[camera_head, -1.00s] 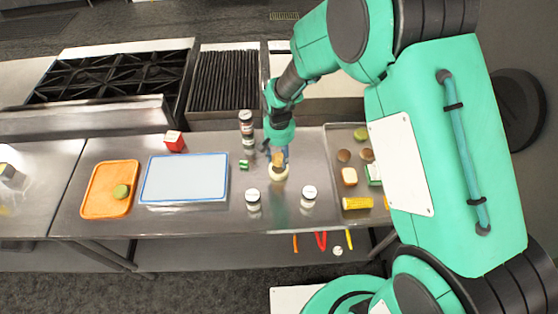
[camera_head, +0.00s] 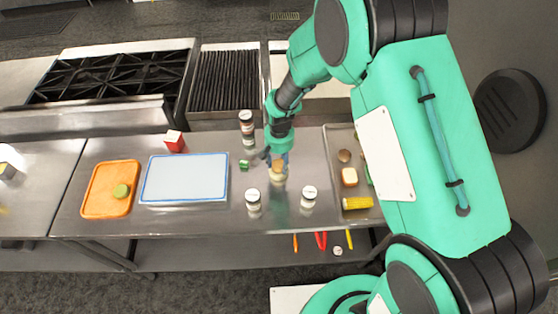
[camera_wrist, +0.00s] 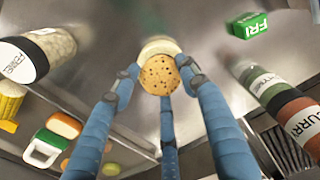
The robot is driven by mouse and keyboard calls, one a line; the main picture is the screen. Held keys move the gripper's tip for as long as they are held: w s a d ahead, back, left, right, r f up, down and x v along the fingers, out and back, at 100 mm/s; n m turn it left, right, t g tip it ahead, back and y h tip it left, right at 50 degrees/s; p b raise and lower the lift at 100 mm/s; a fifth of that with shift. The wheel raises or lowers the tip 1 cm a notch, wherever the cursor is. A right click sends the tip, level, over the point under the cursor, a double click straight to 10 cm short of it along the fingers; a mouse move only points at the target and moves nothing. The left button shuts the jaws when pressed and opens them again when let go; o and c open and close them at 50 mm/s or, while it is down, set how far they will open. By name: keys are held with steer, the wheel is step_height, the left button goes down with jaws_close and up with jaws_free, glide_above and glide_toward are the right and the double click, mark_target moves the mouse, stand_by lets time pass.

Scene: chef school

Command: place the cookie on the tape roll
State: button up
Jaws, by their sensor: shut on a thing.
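The round brown cookie (camera_wrist: 159,75) with dark specks is held between the blue fingertips of my gripper (camera_wrist: 160,82) in the wrist view. The pale tape roll (camera_wrist: 158,46) shows just behind the cookie there, partly covered by it. In the head view, my gripper (camera_head: 278,160) is over the middle of the steel counter, and the cookie (camera_head: 277,163) is right over the tape roll (camera_head: 278,179). I cannot tell whether the cookie touches the roll.
Two white-lidded jars stand in front, one left (camera_head: 253,199) and one right (camera_head: 309,196). More jars (camera_head: 246,124) and a small green box (camera_head: 244,164) stand behind to the left. A tray (camera_head: 336,142) with food lies right. A blue-edged board (camera_head: 185,178) lies left.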

mark_target(279, 164)
steer(key=shift+f, duration=0.15)
steer(key=o, duration=1.2)
steer(key=shift+c, duration=0.2)
step_height(279, 164, up, 12)
stand_by(0.5)
